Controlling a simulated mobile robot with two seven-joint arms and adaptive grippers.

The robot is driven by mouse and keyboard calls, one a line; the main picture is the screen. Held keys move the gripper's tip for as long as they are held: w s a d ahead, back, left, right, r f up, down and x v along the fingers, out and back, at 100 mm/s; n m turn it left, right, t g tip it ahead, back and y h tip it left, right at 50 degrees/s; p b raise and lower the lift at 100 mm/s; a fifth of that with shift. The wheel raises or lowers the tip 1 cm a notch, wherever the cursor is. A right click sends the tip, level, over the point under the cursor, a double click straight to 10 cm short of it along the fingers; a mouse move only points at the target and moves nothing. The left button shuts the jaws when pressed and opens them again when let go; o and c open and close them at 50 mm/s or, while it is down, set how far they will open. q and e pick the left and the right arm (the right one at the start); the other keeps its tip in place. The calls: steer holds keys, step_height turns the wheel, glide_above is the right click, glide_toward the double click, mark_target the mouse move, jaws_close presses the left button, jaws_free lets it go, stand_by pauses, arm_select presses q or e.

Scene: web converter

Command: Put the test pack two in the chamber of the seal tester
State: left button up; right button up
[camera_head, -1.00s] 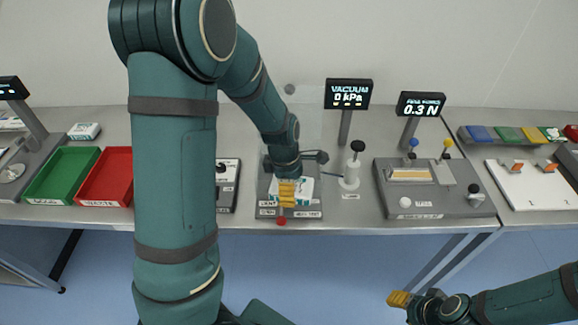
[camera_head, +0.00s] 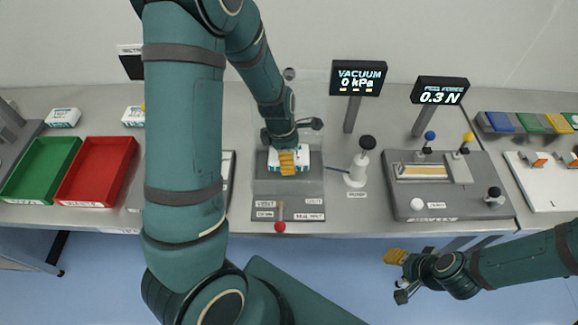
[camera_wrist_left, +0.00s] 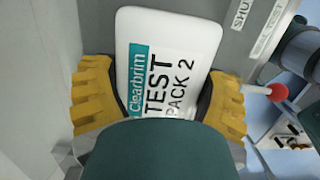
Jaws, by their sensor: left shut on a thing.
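Test pack two (camera_wrist_left: 178,50) is a white pack with a teal "Clearbrim" label and "TEST PACK 2" print. In the left wrist view it lies between the two yellow fingers of my left gripper (camera_wrist_left: 160,100), which is shut on it. In the head view the pack (camera_head: 303,153) shows at the chamber of the seal tester (camera_head: 262,205), under my left gripper (camera_head: 287,162). I cannot tell whether it touches the chamber floor. A clear lid (camera_head: 312,95) stands raised behind. My right gripper (camera_head: 398,272) is empty in front of the table, its opening unclear.
A vacuum display (camera_head: 357,78) reads 0 kPa, with a black-knobbed white pump (camera_head: 358,165) to the right of the tester. A red-knobbed lever (camera_head: 280,225) is at the tester's front. Green (camera_head: 40,170) and red (camera_head: 97,170) trays stand left. A peel tester (camera_head: 440,190) stands right.

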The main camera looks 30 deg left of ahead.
arm_select(q)
steer(key=shift+w+f+b, duration=0.1)
steer(key=shift+f+b, duration=0.2)
steer(key=shift+f, duration=2.4)
steer(key=shift+r, duration=0.1)
steer(key=o, duration=1.1)
steer(key=shift+f, duration=0.2)
steer(key=shift+r, duration=0.1)
steer(key=shift+r, duration=0.15)
steer(key=r, duration=0.4)
steer(key=a+r+p, duration=0.1)
steer(key=r, duration=0.3)
steer(key=s+r+p, duration=0.1)
steer(key=r, duration=0.2)
steer(key=shift+a+r, duration=0.25)
steer(key=shift+r, duration=0.15)
